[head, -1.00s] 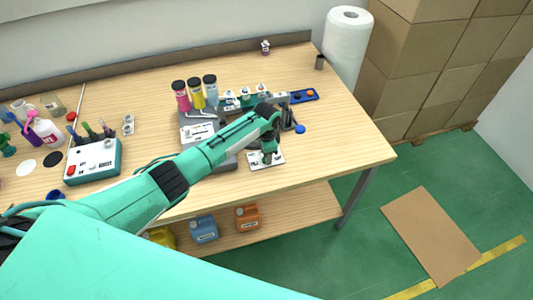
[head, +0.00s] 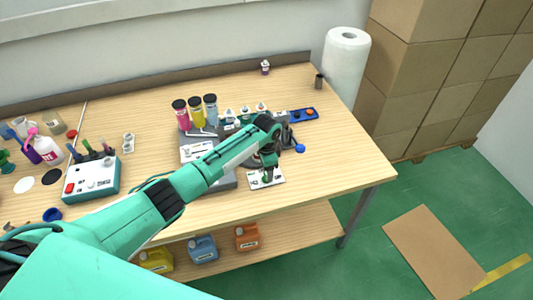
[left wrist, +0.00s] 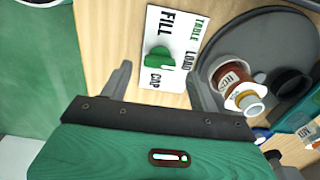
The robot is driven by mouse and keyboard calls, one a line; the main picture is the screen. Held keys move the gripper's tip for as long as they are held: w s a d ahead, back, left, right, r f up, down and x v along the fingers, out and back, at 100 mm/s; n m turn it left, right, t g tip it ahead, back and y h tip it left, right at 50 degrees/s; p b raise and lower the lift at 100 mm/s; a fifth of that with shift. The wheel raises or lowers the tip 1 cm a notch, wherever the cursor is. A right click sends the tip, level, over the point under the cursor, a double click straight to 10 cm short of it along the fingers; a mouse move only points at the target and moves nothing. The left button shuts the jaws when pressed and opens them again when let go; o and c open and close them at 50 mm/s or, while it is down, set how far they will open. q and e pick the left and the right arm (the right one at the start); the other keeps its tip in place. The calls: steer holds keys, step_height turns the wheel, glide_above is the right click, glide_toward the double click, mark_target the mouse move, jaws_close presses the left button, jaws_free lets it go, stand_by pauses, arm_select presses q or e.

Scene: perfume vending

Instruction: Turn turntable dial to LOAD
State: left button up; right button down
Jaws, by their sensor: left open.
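The turntable dial is a green knob (left wrist: 157,59) on a white plate (left wrist: 181,27) lettered FILL, TABLE LOAD and CAP. The plate also shows in the head view (head: 276,181), at the table's front edge. My left gripper (left wrist: 159,74) is open, with its two fingers apart on either side of the knob in the wrist view. I cannot tell whether they touch it or exactly where the knob points. In the head view, my left gripper (head: 268,172) hangs over the plate and hides part of the knob. My right gripper is not in view.
The grey round turntable (left wrist: 255,27) lies beside the plate and carries a small labelled bottle (left wrist: 232,80). Pink (head: 181,117), yellow (head: 197,113) and blue-grey (head: 211,107) bottles stand behind. A control box (head: 92,180) sits at left.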

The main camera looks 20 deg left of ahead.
arm_select(q)
step_height(320, 180, up, 11)
steer(key=b, duration=0.2)
stand_by(0.5)
